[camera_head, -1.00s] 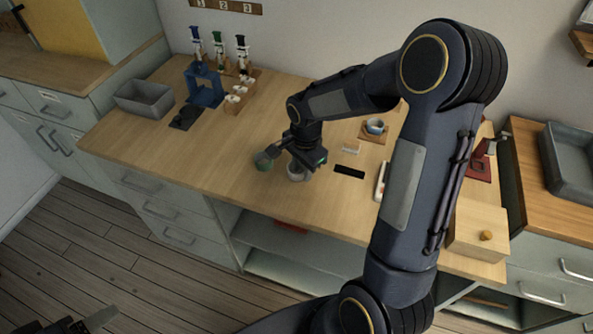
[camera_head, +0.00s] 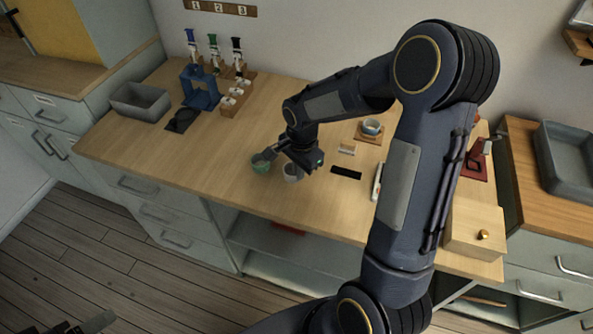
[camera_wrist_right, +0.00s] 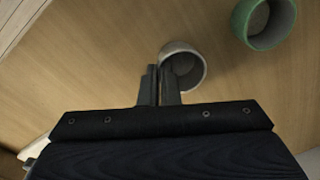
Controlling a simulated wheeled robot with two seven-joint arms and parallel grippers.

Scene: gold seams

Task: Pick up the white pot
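The white pot (camera_head: 291,173) is a small round open cup on the wooden worktop, partly covered by my right gripper in the head view. In the right wrist view the white pot (camera_wrist_right: 188,70) lies just past my fingertips with its opening showing. My right gripper (camera_wrist_right: 160,76) has its fingers close together at the left rim of the pot. One finger overlaps the pot and the other is outside it, so the rim appears pinched between them. My left gripper (camera_head: 85,325) is only partly in view at the bottom left, away from the worktop.
A green pot (camera_head: 261,163) stands close to the left of the white pot; it also shows in the wrist view (camera_wrist_right: 265,22). A black strip (camera_head: 346,172) lies to the right. A grey bin (camera_head: 140,101) and a blue stand (camera_head: 200,90) are at the back left. The front left worktop is clear.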

